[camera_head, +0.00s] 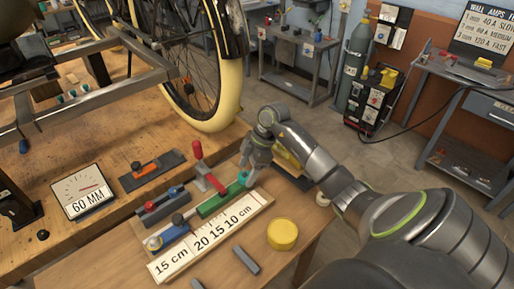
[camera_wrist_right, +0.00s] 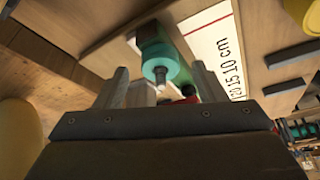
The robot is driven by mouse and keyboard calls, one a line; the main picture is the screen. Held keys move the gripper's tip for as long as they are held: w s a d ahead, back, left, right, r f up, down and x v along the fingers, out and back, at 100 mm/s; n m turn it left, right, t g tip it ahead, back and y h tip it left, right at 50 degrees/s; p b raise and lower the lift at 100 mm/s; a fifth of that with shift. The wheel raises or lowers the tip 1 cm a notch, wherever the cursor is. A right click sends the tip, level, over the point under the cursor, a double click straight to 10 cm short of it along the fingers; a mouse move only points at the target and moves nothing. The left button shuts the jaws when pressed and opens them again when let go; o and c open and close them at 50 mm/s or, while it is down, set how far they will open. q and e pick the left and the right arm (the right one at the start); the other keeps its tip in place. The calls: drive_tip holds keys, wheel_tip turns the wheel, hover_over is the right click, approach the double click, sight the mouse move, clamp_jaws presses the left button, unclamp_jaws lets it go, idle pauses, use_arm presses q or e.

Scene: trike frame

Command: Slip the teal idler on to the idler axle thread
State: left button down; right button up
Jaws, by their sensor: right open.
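In the head view the idler (camera_head: 242,178) is a small teal spot by the right gripper (camera_head: 247,174), at the far end of the green block. I cannot pick out the idler axle thread with certainty. My left gripper is not in view.
The trike frame (camera_head: 100,88) with small teal fittings (camera_head: 72,92) and a cream-tyred wheel (camera_head: 212,118) stands at the upper left.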

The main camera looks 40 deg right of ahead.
drive_tip(key=v, duration=1.6)
drive_tip(key=shift+s+d, duration=0.1)
drive_tip(key=shift+s, duration=0.05)
